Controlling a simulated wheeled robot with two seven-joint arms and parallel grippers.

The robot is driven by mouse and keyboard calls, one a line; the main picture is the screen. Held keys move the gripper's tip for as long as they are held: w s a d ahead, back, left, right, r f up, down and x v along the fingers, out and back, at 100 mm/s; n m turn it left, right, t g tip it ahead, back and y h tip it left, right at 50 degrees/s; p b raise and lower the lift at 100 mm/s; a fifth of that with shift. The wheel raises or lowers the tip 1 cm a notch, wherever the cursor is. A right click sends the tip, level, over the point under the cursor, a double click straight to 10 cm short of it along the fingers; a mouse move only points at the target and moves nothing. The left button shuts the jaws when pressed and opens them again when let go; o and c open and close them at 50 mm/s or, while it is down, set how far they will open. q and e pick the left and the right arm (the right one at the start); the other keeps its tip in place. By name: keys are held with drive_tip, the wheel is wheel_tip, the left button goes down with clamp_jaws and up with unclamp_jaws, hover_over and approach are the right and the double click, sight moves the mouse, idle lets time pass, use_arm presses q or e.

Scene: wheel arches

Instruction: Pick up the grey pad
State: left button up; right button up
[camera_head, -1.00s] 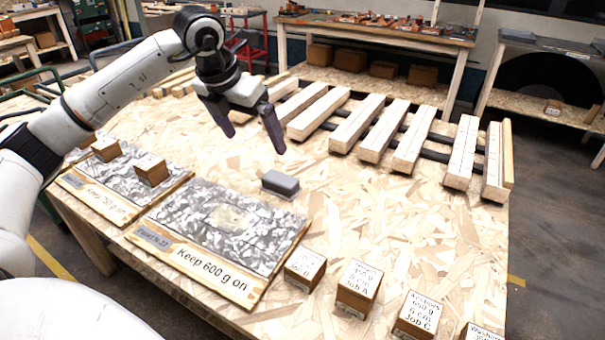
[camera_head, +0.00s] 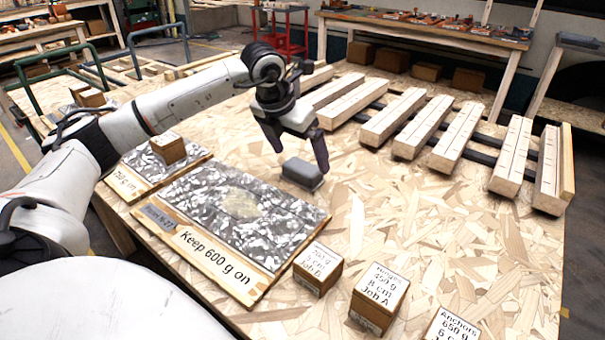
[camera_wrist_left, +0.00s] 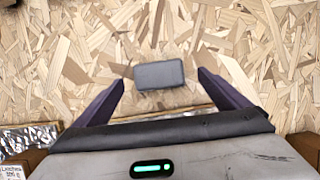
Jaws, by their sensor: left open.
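In the left wrist view the grey pad (camera_wrist_left: 159,75) lies ahead of and between the two dark fingers of my left gripper (camera_wrist_left: 160,84). The fingers do not appear to touch it. My right gripper is not in view.
The speckled board (camera_head: 275,262) marked "Keep 600 g on" lies left of the pad. Labelled boxes, including a "Job A" box (camera_head: 379,298), stand along the front. A row of wooden slats (camera_head: 455,137) lies behind. The table right of the pad is clear.

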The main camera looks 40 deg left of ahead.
sight(302, 166)
use_arm(q)
drive_tip(key=x, duration=0.3)
drive_tip(key=shift+a+f, duration=0.15)
drive_tip(key=shift+f, duration=0.25)
drive_tip(key=c, duration=1.2)
drive_tip(key=shift+o, duration=0.2)
wheel_tip(302, 166, up, 10)
drive_tip(key=p, duration=0.1)
